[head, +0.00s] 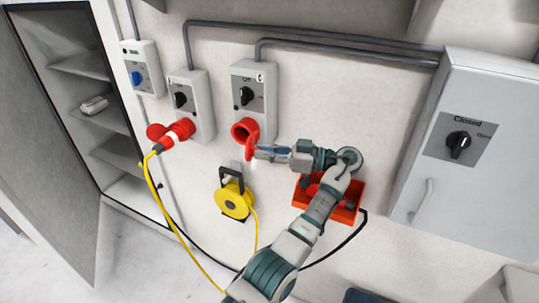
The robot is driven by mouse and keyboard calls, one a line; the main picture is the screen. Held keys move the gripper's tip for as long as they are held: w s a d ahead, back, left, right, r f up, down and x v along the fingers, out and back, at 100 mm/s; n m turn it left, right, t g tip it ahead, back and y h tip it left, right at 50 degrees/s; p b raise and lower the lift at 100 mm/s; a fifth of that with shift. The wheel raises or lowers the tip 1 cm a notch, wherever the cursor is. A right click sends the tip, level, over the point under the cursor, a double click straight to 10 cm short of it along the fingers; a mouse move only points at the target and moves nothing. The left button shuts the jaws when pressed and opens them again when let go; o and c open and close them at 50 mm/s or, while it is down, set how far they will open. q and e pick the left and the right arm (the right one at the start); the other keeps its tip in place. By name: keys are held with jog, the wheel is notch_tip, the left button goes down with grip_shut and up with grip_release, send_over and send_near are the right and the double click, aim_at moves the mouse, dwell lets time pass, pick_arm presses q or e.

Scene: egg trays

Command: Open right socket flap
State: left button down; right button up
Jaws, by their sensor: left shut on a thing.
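The right socket (241,130) is a round red fitting under a grey switch box (253,88) on the wall. Its red flap (249,148) stands away from the socket's mouth, at its lower right, and the opening shows. My left gripper (257,152) reaches in from the right with its fingertips at the flap, shut on it. The fingers hide part of the flap's edge. My right gripper is not in view.
The left socket box (191,112) has a red plug (179,132) with a yellow cable. A yellow cable reel (232,200) hangs below. An orange-red thing (345,214) sits behind my arm. A grey cabinet (490,150) stands right; an open cabinet (95,68) stands left.

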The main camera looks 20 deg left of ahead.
pick_arm(q)
jog(key=shift+a+f, duration=0.1)
jog(key=shift+a, duration=0.1)
jog(key=c, duration=1.2)
grip_release()
jog(key=shift+w, duration=0.1)
jog(key=shift+a, duration=0.15)
